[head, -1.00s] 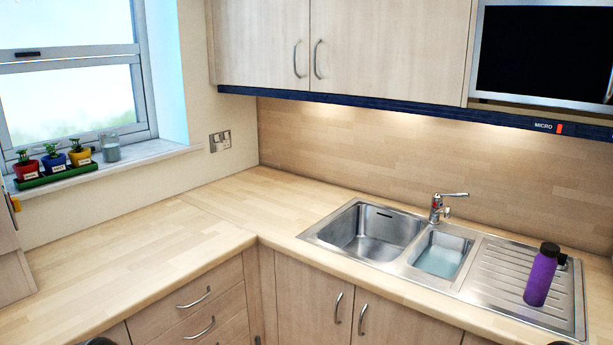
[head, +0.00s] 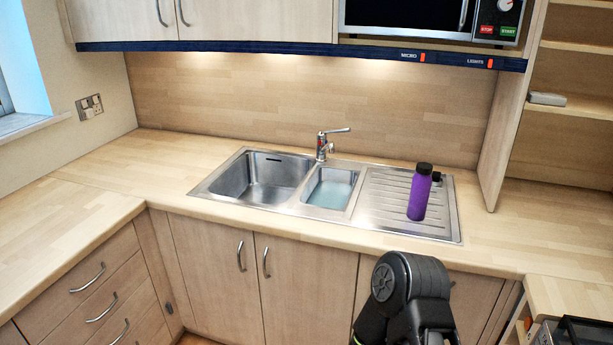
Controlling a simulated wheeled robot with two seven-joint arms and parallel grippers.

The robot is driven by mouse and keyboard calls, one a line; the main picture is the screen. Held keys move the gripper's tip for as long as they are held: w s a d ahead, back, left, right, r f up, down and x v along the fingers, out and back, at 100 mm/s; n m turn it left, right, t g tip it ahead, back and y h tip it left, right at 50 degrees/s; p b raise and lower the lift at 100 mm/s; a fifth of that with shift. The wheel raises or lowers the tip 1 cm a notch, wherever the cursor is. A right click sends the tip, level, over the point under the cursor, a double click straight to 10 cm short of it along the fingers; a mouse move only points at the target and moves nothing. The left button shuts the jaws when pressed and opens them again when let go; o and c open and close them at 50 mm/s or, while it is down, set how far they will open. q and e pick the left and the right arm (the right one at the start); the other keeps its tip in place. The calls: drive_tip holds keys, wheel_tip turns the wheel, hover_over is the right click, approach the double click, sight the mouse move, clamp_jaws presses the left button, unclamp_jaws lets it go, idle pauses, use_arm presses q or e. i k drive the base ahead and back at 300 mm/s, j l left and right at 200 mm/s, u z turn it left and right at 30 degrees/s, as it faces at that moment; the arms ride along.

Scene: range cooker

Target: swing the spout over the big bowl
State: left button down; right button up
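The chrome tap (head: 321,146) stands behind the sink, near the divider between the two bowls. A long lever at its top points right. The short spout is small in view and seems to point toward the small bowl side; its exact direction is hard to tell. The big bowl (head: 262,180) is on the left and looks empty. The small bowl (head: 330,189) to its right holds bluish water. A black part of my arm shows at the bottom, right of centre, but neither gripper is in view.
A purple bottle (head: 419,194) stands upright on the ridged drainer (head: 382,207) right of the small bowl. The wooden counter (head: 85,190) left of the sink is clear. A microwave (head: 430,18) and cupboards hang above; a side panel (head: 503,130) rises at right.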

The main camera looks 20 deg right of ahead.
sight(321, 151)
drive_tip(key=i+j+z, duration=0.3)
drive_tip(key=i+j, duration=0.45)
